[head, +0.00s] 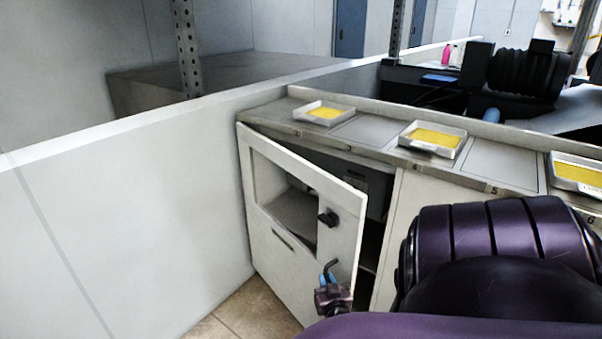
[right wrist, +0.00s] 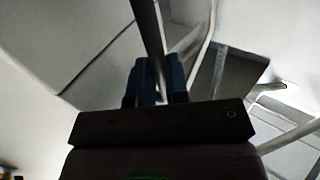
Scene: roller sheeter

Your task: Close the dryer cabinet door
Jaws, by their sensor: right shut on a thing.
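The white dryer cabinet door (head: 285,250) stands ajar, hinged at its left side, with a gap into the dark cabinet along its right edge. It has a window opening and a black knob (head: 328,218). The exact contact is hard to see. My left gripper is in neither view.
The cabinet's counter (head: 365,133) carries several white trays with yellow sheets, such as this tray (head: 433,139). A white partition wall (head: 120,220) stands left of the door. Tiled floor (head: 250,315) shows in front. My purple right arm covers the lower right.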

